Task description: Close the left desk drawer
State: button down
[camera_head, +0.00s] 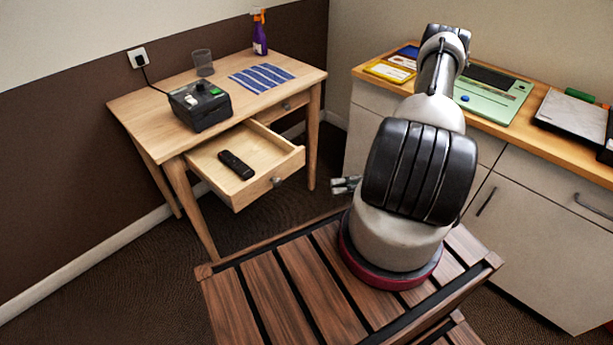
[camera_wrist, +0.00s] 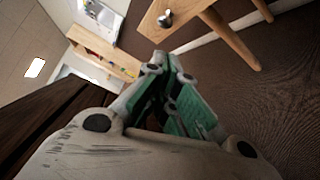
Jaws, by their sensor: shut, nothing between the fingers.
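The left desk drawer (camera_head: 238,178) is pulled well out of the light wooden desk (camera_head: 150,98). Its front has a round metal knob (camera_head: 277,181), and a dark remote (camera_head: 236,165) lies inside. My gripper (camera_head: 338,185) is shut and empty, to the right of the drawer front and apart from it; my arm hides part of the wrist. In the wrist view my gripper (camera_wrist: 168,60) shows its green-padded fingers together. Beyond them is a wooden front with a metal knob (camera_wrist: 165,18); I cannot tell there which drawer it is.
The right desk drawer (camera_head: 283,108) looks shut. A black box with buttons (camera_head: 200,106), a glass (camera_head: 203,62), a striped blue sheet (camera_head: 262,78) and a purple spray bottle (camera_head: 260,38) stand or lie on the desk. A cabinet (camera_head: 490,180) bounds the right side. Floor shows between desk and cabinet.

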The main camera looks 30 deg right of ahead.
jog(key=w+d+r+m+t, duration=0.1)
jog(key=w+d+m+t, duration=0.1)
jog(key=w+m, duration=0.15)
jog(key=m, duration=0.2)
send_near(280, 169)
jog(key=s+a, duration=0.2)
jog(key=a, duration=0.1)
jog(key=shift+n, duration=0.25)
jog(key=shift+w+a+f, duration=0.1)
jog(key=shift+w+a, duration=0.15)
jog(key=shift+w, duration=0.75)
jog(key=shift+w+a, duration=0.3)
jog(key=shift+w, duration=0.75)
jog(key=shift+w, duration=0.1)
